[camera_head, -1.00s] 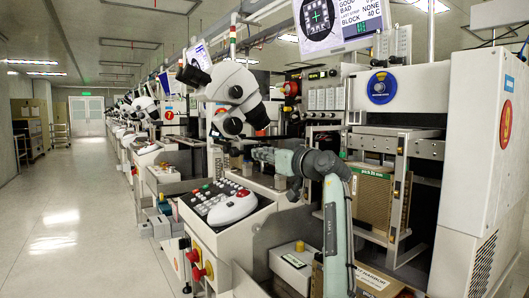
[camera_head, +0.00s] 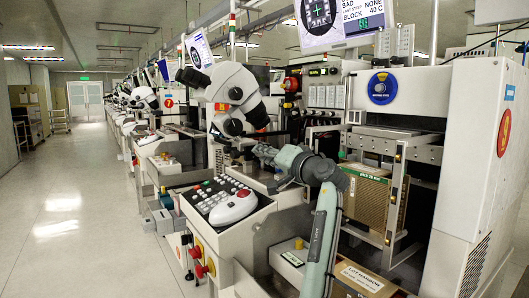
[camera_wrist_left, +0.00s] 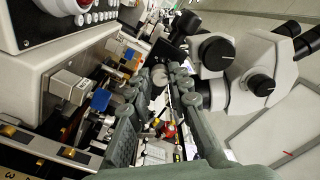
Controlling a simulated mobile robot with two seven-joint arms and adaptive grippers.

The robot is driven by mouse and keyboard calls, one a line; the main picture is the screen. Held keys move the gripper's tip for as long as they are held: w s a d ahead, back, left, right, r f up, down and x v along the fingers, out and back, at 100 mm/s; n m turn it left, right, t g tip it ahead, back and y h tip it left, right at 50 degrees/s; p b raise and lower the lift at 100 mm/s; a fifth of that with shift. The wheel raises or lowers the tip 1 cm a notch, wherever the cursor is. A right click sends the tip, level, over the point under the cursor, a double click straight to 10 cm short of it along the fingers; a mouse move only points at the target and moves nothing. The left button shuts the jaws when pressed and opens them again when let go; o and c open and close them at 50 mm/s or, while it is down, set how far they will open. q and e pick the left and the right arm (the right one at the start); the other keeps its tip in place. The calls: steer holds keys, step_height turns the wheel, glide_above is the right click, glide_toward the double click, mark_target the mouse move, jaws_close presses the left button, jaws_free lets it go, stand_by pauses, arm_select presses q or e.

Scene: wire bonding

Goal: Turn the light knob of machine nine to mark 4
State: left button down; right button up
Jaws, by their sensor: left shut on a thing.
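Machine nine's white cabinet (camera_head: 480,150) with a red number disc stands at the right in the head view. My left arm rises in front of it, and my left gripper (camera_head: 263,152) reaches left, below the microscope (camera_head: 238,88). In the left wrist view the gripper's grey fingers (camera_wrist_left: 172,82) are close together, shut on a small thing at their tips. The light knob is too small and too covered to make out clearly, and its mark cannot be read. My right gripper is not in view.
A keypad console (camera_head: 225,200) with a white mouse-like device (camera_head: 233,208) lies left of and below the gripper. A brown magazine (camera_head: 367,198) stands right of the arm. In the wrist view microscope parts (camera_wrist_left: 265,75) are close on the right. The aisle (camera_head: 75,210) is clear.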

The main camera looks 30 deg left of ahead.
arm_select(q)
steer(key=shift+m, duration=2.5)
steer(key=c, duration=1.4)
jaws_free()
steer(key=shift+d, duration=0.1)
steer(key=v, duration=1.2)
steer(key=shift+s+f, duration=0.1)
